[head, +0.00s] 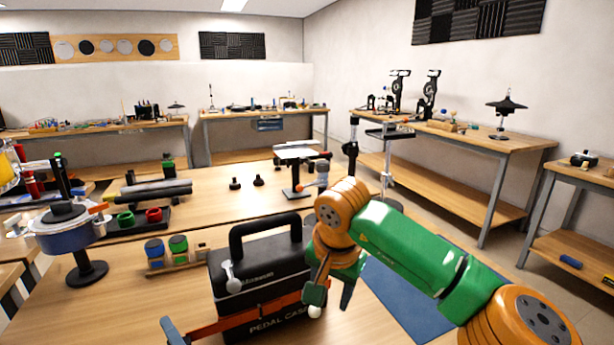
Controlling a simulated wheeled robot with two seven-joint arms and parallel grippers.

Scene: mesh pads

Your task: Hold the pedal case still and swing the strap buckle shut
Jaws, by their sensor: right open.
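The black pedal case (228,265) stands on the near wooden table, with a raised black handle (265,228) and lettering on its front. An orange-red strap (255,308) runs slantwise across the front. A blue-grey piece (171,328) sits at the strap's left end; I cannot tell if it is the buckle. A pale silver knobbed lever (231,277) shows at the case's upper left front. My right gripper (331,294) is open, fingers pointing down at the case's right end, partly hiding it. I cannot tell whether it touches the case. My left gripper is not in view.
Blue and green jars (166,250) stand in a wooden rack left of the case. A round blue-grey device on a stand (66,230) is further left. A small stand (296,165) is behind.

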